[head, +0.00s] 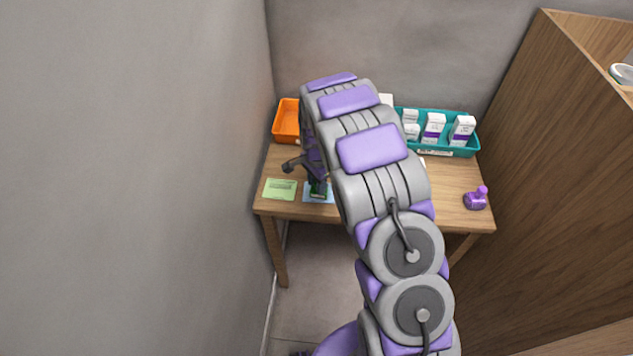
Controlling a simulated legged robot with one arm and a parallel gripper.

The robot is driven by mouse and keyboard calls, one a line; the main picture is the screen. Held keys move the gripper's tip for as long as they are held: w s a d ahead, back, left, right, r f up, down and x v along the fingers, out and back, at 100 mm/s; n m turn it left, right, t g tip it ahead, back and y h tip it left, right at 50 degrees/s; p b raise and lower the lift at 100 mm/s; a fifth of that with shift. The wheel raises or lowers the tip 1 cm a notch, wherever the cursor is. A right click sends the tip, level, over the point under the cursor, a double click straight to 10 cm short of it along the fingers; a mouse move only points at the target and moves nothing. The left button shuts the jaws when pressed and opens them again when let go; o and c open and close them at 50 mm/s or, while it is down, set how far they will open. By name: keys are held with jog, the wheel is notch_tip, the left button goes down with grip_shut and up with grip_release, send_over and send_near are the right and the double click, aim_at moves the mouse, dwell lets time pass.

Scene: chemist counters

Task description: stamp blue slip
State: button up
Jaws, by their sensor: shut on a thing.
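The blue slip (308,196) lies near the front edge of the wooden desk, just right of a green slip (279,188). My arm reaches down over the desk, and my gripper (316,182) is over the blue slip. It is shut on a dark stamp-like thing (319,192) with some green on it. The arm hides much of this held thing and part of the slip. I cannot tell whether it touches the slip. A purple stamp (476,198) stands at the right front of the desk.
An orange tray (287,121) stands at the back left of the desk (452,180). A teal tray (470,153) with several white boxes (434,127) stands at the back right. A grey wall is close on the left, a tall wooden cabinet (565,150) on the right.

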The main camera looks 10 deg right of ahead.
jog(key=shift+s+f, duration=0.1)
jog(key=shift+f, duration=0.4)
dwell(1.6)
jog(key=shift+r+p, duration=1.4)
jog(key=shift+r, duration=2.2)
